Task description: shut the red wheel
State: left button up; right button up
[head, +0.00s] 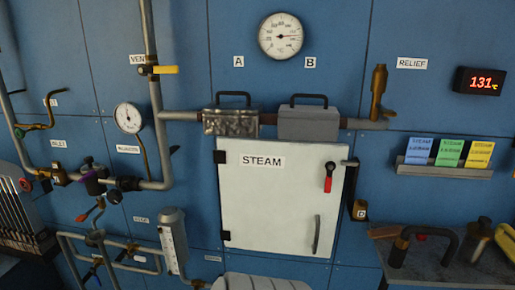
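A small dark red wheel (25,185) shows at the far left, at the end of a brass valve on the pipework. It is small and partly dark, so I cannot tell whether it is open or shut. A purple wheel (93,184) sits on the pipe to its right. Below that is a valve lever with a red grip (83,217). Neither of my grippers is in view.
A white STEAM cabinet (270,215) with a red-handled latch (328,180) is closed at the centre. A shelf (445,262) with tools juts out at lower right. A slatted rack (15,225) stands at left. Pipes crowd the left wall.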

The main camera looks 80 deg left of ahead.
aim_at(24, 182)
jog(key=u, duration=4.3)
jog(key=i+j+z, duration=0.2)
jog(key=z, duration=0.2)
jog(key=i+j+z, duration=0.15)
jog(key=j+z, duration=0.3)
jog(key=i+j+z, duration=0.1)
jog(key=j, duration=0.4)
jog(key=i+j+z, duration=0.1)
jog(key=j, duration=0.35)
jog(key=i+j, duration=0.2)
jog(key=j, duration=0.35)
jog(key=i+j+z, duration=0.15)
jog(key=j, duration=0.35)
jog(key=i+j+z, duration=0.1)
jog(key=j, duration=0.4)
